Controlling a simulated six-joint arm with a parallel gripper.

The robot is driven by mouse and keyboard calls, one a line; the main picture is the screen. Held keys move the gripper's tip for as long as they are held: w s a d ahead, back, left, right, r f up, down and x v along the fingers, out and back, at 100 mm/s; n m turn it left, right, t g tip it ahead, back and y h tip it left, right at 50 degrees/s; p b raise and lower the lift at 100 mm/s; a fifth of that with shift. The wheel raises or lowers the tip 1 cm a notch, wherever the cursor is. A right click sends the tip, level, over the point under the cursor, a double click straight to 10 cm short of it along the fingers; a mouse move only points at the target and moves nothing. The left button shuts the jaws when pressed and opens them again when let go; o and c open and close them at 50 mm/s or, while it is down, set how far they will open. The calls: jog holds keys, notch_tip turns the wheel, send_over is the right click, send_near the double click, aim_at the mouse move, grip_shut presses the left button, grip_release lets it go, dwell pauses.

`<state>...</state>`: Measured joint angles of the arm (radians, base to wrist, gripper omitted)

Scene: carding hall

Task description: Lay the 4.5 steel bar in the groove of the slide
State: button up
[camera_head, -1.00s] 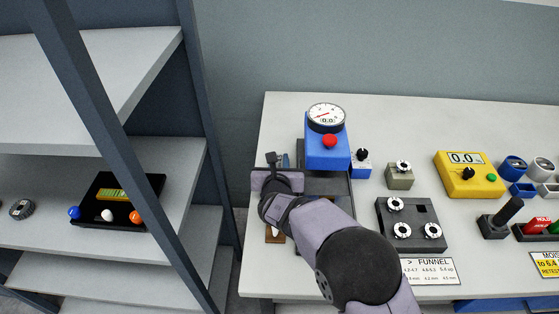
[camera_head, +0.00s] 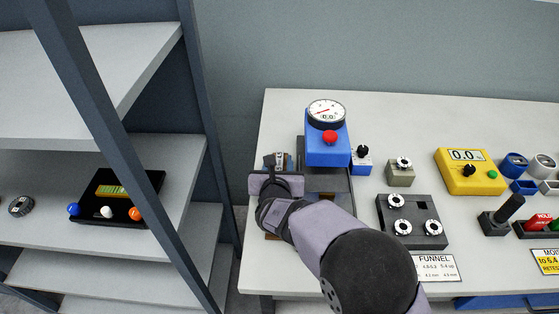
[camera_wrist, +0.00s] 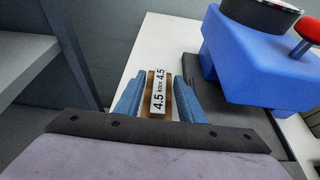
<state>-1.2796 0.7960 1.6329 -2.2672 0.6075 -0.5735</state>
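The 4.5 steel bar (camera_wrist: 159,94), pale and marked "4.5 ktex 4.5", lies on a brown wooden rest (camera_wrist: 150,78) in the wrist view. My gripper (camera_wrist: 160,100) is open, with one blue finger on each side of the bar. Brown wood shows between the bar and the fingers. In the head view my gripper (camera_head: 277,162) is at the table's left side, and my wrist hides most of the rest. A dark slide-like plate (camera_head: 338,186) lies right of my gripper, below the blue gauge press (camera_head: 322,152). I cannot make out its groove.
The blue press with its dial and red button stands close to the right of my gripper. A shelf rack (camera_head: 200,120) stands left of the table. A dark block with round fittings (camera_head: 411,215) and a yellow meter (camera_head: 470,172) are farther right.

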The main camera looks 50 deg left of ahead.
aim_at(280, 154)
jog(key=shift+o, duration=0.4)
jog(key=shift+b+v, duration=0.5)
jog(key=shift+v, duration=1.45)
jog(key=shift+a+f+b, duration=0.1)
jog(key=shift+f+b, duration=0.05)
jog(key=shift+b, duration=0.15)
jog(key=shift+w+a+f+b, duration=0.15)
jog(key=shift+w+b, duration=0.25)
jog(key=shift+b, duration=0.5)
jog(key=shift+w, duration=0.1)
jog(key=shift+r, duration=0.2)
jog(key=shift+w+a+f, duration=0.1)
jog(key=shift+w+a, duration=0.1)
jog(key=shift+w, duration=0.05)
jog(key=shift+p+x, duration=1.2)
jog(key=shift+x, duration=2.05)
jog(key=shift+s+a, duration=0.1)
